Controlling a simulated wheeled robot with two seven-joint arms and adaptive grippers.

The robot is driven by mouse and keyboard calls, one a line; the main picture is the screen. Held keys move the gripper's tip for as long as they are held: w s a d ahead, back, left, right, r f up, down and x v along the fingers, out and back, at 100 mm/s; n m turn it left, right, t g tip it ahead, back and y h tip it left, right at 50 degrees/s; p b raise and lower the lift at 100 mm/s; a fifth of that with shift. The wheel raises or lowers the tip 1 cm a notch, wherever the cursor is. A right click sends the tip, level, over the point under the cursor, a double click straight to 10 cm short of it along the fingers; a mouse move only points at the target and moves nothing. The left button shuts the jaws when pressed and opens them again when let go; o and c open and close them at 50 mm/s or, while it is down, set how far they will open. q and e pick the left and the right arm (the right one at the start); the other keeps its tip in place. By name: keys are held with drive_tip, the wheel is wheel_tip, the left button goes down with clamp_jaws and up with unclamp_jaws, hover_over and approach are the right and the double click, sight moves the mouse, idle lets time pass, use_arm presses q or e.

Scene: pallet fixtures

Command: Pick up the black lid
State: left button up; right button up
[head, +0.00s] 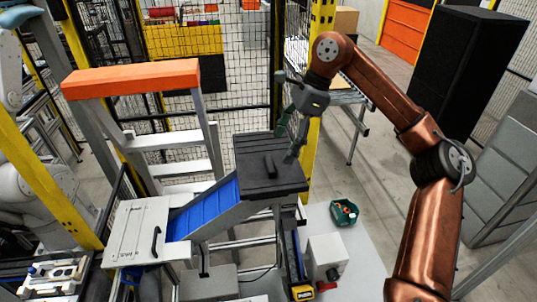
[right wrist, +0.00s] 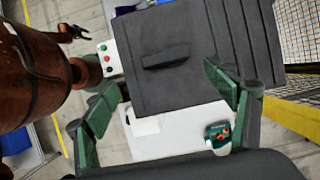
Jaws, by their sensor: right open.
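The black lid (head: 255,150) is a dark square plate with a raised bar handle (head: 269,166), lying flat on top of a stand at the upper end of a blue chute. In the right wrist view the lid (right wrist: 200,90) fills the upper middle, its handle (right wrist: 165,57) beyond the fingertips. My right gripper (head: 291,142) is open, with its green fingers apart and nothing between them, over the right back part of the lid. Whether a finger touches the lid is unclear. A small dark gripper (right wrist: 75,32), apparently my left one, shows at the upper left of the right wrist view.
The blue chute (head: 203,208) runs down left to a white box (head: 138,232) with a black handle. An orange-topped step ladder (head: 130,78) stands behind left. A green item (head: 343,212) and a grey box with a red knob (head: 327,257) sit on the white table right of the stand.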

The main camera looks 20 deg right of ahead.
sight(271, 163)
drive_tip(key=x, duration=0.2)
drive_tip(key=p+x, duration=0.1)
drive_tip(key=x, duration=0.1)
drive_tip(key=p+x, duration=0.1)
drive_tip(key=x, duration=0.1)
drive_tip(key=shift+w+a, duration=0.25)
drive_tip(key=shift+w, duration=0.2)
drive_tip(key=shift+w+f, duration=0.1)
drive_tip(key=shift+f, duration=0.55)
drive_tip(key=shift+a, duration=0.1)
drive_tip(key=shift+c, duration=0.4)
